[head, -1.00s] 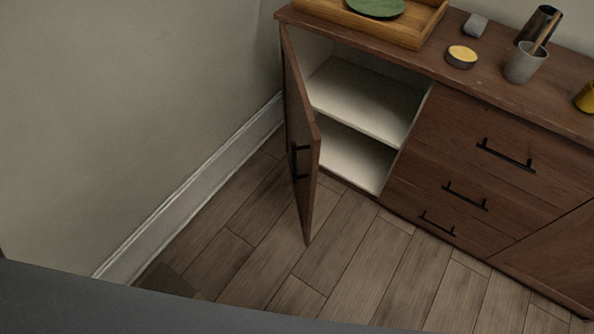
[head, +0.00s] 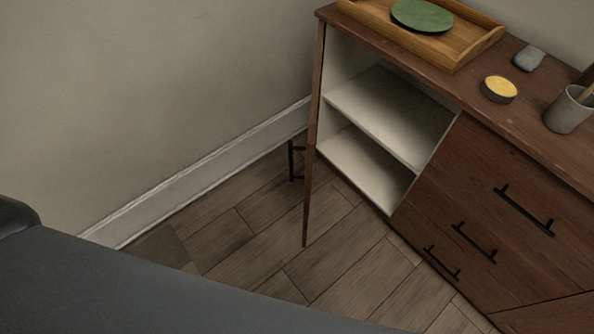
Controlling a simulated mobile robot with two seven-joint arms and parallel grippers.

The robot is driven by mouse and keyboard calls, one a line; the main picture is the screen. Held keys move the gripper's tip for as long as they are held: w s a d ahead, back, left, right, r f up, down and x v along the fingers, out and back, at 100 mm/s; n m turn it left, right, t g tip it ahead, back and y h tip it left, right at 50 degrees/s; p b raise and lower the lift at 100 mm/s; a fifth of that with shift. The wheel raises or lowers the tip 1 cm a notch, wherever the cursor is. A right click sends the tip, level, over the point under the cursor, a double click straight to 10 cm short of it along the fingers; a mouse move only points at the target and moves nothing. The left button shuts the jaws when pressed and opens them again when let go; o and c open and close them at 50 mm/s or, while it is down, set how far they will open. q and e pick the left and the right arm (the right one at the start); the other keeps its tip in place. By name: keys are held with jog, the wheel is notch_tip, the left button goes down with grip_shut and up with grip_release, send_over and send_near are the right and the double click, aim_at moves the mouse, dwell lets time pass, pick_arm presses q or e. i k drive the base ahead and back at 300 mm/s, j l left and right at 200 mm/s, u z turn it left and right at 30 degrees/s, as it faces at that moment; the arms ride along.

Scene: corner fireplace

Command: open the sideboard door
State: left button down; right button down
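The sideboard (head: 465,110) is dark reddish wood and stands against the wall at the upper right. Its left door (head: 312,140) is swung open and shows nearly edge-on, jutting out over the floor. The door's black bar handle (head: 292,161) shows to the left of the door edge. The open compartment has a pale inside with a white shelf (head: 389,113) and looks empty. Neither gripper is in view.
A wooden tray (head: 473,50) with a green plate (head: 422,16), a grey block (head: 529,58), a yellow-topped tin (head: 499,89) and a grey cup (head: 568,110) are on top. Drawers are shut at right. Plank floor (head: 250,240) in front is clear; a skirting board (head: 200,185) runs along the wall.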

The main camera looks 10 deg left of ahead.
aim_at(311, 142)
jog(key=l+u, duration=0.35)
jog(key=l, duration=0.5)
jog(key=k+l+u, duration=0.1)
jog(key=l+u, duration=0.2)
jog(key=l, duration=0.5)
